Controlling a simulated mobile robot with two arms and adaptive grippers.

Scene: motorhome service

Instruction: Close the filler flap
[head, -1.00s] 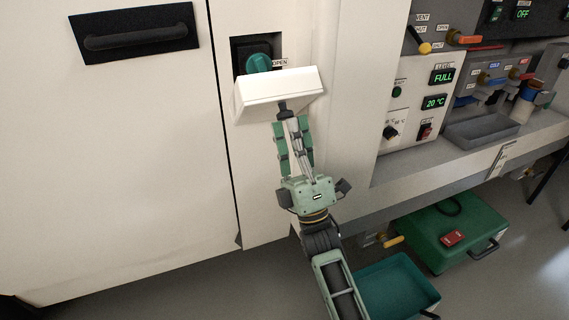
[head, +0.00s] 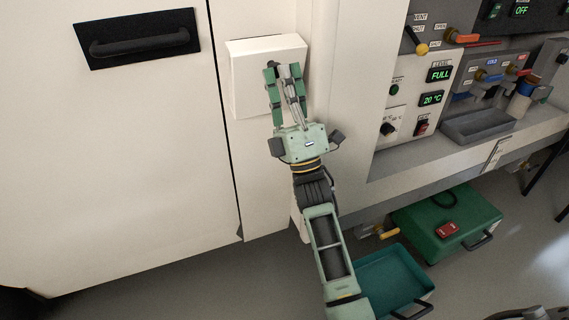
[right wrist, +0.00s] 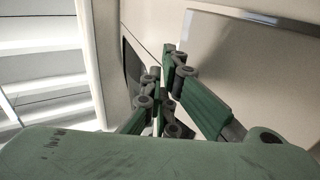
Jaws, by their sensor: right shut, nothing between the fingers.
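The filler flap (head: 256,52) is a cream square panel on the motorhome's side wall. In the head view it covers the recess, and the teal cap is hidden behind it. It looks upright and close to the wall; I cannot tell if it is fully flush. My right gripper (head: 271,68) is shut and empty, with its fingertips at the flap's outer face, seemingly touching it. In the right wrist view the flap (right wrist: 245,62) shows as a pale panel beside the fingers (right wrist: 172,52). My left gripper is not in view.
A black handle (head: 137,40) is on the wall to the left. A service panel with displays (head: 432,98) and a grey tray (head: 478,124) is at the right. A green case (head: 440,225) and a teal bin (head: 385,285) stand on the floor below.

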